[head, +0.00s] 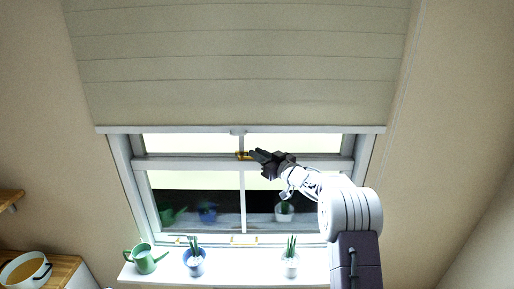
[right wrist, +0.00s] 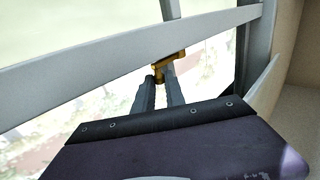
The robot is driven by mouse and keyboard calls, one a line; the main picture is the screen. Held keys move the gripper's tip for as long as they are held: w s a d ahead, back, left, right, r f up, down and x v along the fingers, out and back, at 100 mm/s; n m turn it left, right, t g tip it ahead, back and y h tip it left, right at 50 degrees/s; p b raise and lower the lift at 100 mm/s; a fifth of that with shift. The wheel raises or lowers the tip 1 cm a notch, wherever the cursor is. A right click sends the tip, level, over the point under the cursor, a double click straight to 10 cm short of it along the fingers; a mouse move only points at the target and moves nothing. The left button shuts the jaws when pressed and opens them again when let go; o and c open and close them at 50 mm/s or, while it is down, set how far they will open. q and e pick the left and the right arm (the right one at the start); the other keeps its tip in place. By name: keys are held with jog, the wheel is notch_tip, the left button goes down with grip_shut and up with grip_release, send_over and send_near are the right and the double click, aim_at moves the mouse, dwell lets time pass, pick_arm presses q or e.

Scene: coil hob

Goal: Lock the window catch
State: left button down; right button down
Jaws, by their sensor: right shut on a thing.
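The brass window catch (head: 243,155) sits on the middle rail of the sash window (head: 190,163), just below the blind. In the right wrist view the catch (right wrist: 168,66) shows as a gold piece against the grey rail. My right gripper (head: 254,154) reaches in from the right, with its tips at the catch. In the right wrist view its two fingers (right wrist: 160,85) are close together on the catch's near part, which they partly hide. I cannot tell the catch's exact angle. My left gripper is in neither view.
A pale blind (head: 240,60) hangs over the upper window. A green watering can (head: 146,259) and two potted plants (head: 194,262) (head: 290,260) stand on the white sill (head: 240,266). A white pot (head: 24,268) is on the wooden counter at lower left.

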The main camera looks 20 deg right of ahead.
jog(key=shift+w+d+f+n+y+b, duration=0.1)
jog(key=shift+w+d+n+y+b, duration=0.1)
jog(key=shift+n+y+b, duration=0.25)
jog(key=shift+n+g+y, duration=0.25)
jog(key=shift+g+y, duration=0.1)
jog(key=shift+g, duration=0.05)
jog(key=shift+r, duration=0.2)
jog(key=c, duration=1.4)
grip_release()
jog(key=shift+w, duration=0.1)
jog(key=shift+a+f, duration=0.1)
